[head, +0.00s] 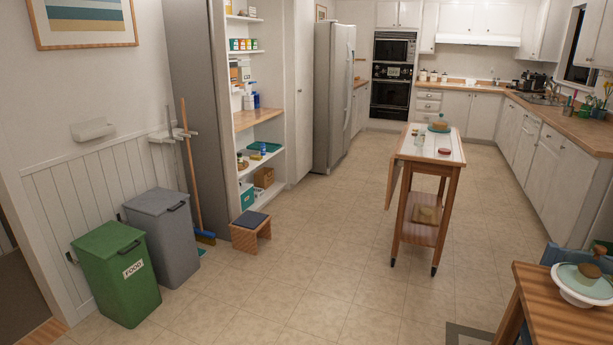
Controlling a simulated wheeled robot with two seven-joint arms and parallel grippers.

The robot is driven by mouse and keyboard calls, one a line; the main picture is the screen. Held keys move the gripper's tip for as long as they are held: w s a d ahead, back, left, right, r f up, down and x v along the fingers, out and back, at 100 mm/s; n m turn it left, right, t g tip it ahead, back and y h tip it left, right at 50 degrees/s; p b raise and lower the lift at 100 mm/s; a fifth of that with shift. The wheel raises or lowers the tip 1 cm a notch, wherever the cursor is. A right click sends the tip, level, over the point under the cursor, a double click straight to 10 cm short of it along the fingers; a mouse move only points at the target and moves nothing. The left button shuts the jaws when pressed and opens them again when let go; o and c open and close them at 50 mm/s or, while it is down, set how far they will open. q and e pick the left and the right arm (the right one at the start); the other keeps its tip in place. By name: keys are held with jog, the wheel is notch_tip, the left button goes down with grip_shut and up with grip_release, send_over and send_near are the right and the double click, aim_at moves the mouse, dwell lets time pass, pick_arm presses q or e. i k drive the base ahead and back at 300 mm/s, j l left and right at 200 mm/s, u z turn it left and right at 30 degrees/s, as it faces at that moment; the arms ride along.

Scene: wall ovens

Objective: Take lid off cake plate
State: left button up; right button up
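A round white dish (583,295) stands on the wooden table at the lower right. A pale teal round piece (577,273) with brown, knob-like parts sits on top of it; this looks like a covered cake plate. A second round piece (440,124), teal at the base with a brownish top, stands at the far end of the kitchen cart; whether it has a lid is too small to tell. Neither of my grippers is in view.
The wooden table (560,318) fills the lower right corner, with a blue chair (553,255) behind it. The kitchen cart (427,150) stands mid-floor. Green (117,272) and grey (165,237) bins and a stool (251,231) are at left. The floor (310,275) between is clear.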

aim_at(439, 123)
jog(key=i+z, duration=0.3)
jog(key=i, duration=0.2)
jog(key=i+z, duration=0.25)
jog(key=i, duration=0.25)
jog(key=i+j+z, duration=0.3)
jog(key=i, duration=0.2)
jog(key=i+l+z, duration=0.1)
jog(key=i, duration=2.2)
